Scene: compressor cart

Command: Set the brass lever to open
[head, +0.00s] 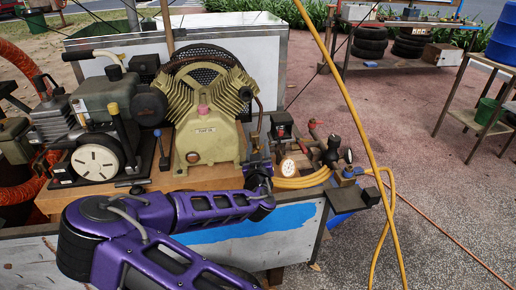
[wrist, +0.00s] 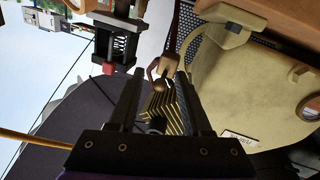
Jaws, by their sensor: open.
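In the wrist view, a small brass-brown fitting with a curved, rounded end (wrist: 158,84), which looks like the brass lever, shows between the two dark fingers of my gripper (wrist: 160,76). The fingers are apart, one on each side of it in the picture. I cannot tell whether either touches it, or which setting it is at. In the head view, my gripper (head: 257,153) is at the right side of the beige compressor pump (head: 208,130). The lever cannot be made out there.
A black pressure switch (head: 282,128) and a white-faced gauge (head: 288,168) stand close to the right of my gripper. A grey-green engine (head: 105,100) is at the left. Open ground lies to the right of the cart.

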